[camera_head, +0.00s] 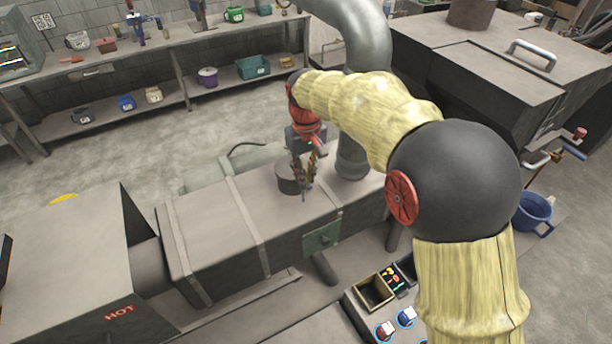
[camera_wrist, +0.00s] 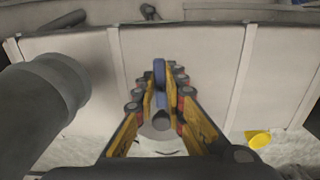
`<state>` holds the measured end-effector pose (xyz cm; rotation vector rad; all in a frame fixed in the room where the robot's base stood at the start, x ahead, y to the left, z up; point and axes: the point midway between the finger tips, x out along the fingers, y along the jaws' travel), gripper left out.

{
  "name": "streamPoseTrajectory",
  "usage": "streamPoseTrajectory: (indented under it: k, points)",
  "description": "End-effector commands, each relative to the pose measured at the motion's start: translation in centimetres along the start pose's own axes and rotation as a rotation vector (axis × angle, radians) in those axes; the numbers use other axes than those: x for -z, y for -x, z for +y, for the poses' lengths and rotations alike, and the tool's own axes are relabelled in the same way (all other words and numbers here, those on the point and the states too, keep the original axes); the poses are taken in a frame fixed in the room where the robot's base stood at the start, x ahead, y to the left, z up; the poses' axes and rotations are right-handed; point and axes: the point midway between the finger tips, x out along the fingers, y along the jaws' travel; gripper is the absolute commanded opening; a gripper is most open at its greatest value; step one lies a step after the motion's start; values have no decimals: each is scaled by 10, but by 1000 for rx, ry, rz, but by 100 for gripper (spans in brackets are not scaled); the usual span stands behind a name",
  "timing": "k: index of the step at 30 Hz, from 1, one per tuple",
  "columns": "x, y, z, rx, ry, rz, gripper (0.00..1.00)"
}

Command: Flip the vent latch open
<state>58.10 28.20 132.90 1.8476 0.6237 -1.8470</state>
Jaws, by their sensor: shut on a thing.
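My gripper (camera_head: 304,178) points down over the top of the long grey duct box (camera_head: 215,225). It is beside a short dark round stub (camera_head: 288,178) on the box. In the wrist view its yellow fingers (camera_wrist: 160,90) are closed around a narrow blue upright piece (camera_wrist: 159,72), which looks like the vent latch. A grey round part (camera_wrist: 160,120) shows just below this piece, between the fingers. The fingers hide most of the latch in the head view, so its angle is hard to tell.
A thick grey pipe (camera_head: 352,140) rises from the box close to my gripper; it fills the left of the wrist view (camera_wrist: 40,105). A box marked HOT (camera_head: 80,270) stands at front left. A control panel with knobs (camera_head: 385,310) is at lower right.

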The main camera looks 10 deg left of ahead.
Motion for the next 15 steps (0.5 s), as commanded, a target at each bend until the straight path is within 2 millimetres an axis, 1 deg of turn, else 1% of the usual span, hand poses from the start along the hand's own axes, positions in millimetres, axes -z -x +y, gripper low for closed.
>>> streamPoseTrajectory:
  k: [8,15]
  points:
    - [0,1,1,0,78,0,0]
    - [1,1,4,0,256,-1,0]
